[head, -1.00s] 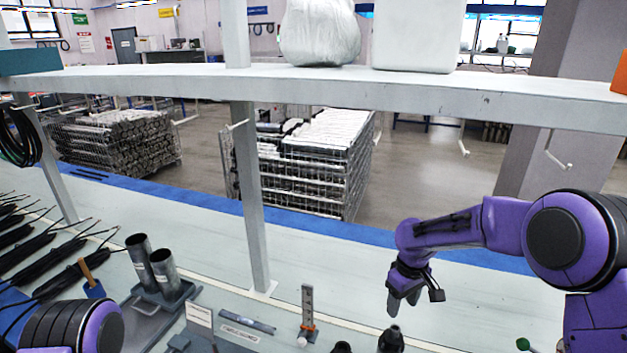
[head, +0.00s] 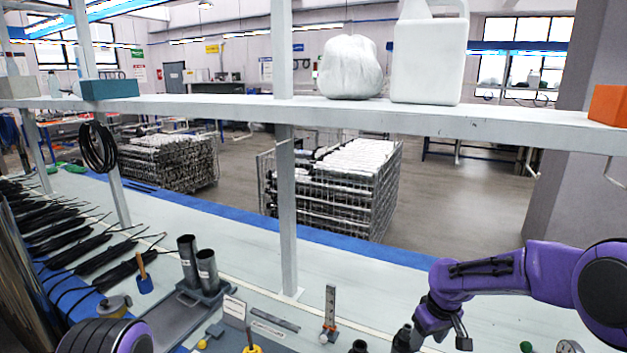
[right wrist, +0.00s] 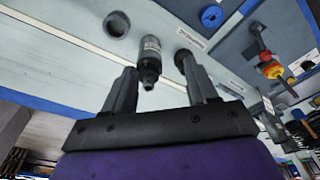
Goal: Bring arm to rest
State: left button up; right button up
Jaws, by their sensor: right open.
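My right gripper (head: 424,340) points down at the lower right of the head view, close beside a dark upright tube (head: 402,338). In the right wrist view the two fingers of my right gripper (right wrist: 158,78) are spread apart. A dark tube with a narrow tip and a pale label (right wrist: 151,62) shows between and beyond them, and I see no grip on it. My left gripper is out of view; only a purple and black part of my left arm shows at the lower left.
Two grey tubes (head: 188,262) stand in a holder on the white bench (head: 365,285). A shelf (head: 250,112) on posts crosses above the bench, carrying a white jug (head: 428,60) and a bag (head: 350,68).

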notch_tip(320, 180, down, 9)
jog(key=s+a+m+t, duration=0.1)
jog(key=a+m+t, duration=0.1)
jog(key=m+t, duration=0.35)
jog(key=s+d+f+m+h+b, duration=0.2)
jog(key=s+f+m, duration=0.2)
jog(key=s+f, duration=0.6)
pick_arm(q)
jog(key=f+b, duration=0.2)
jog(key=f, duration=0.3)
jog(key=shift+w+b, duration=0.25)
jog(key=shift+b, duration=0.15)
pick_arm(e)
jog(key=s+d+f+g, duration=0.1)
jog(key=s+f, duration=0.1)
jog(key=s, duration=0.6)
jog(key=s+d+f+g+h, duration=0.1)
jog(key=s+f, duration=0.2)
jog(key=s, duration=0.6)
jog(key=s+d+f+g, duration=0.1)
jog(key=s+f+g, duration=0.1)
jog(key=s, duration=0.6)
jog(key=shift+s+d+f+m+h, duration=0.2)
jog(key=shift+s+d+m+h, duration=0.1)
jog(key=shift+m+h, duration=0.1)
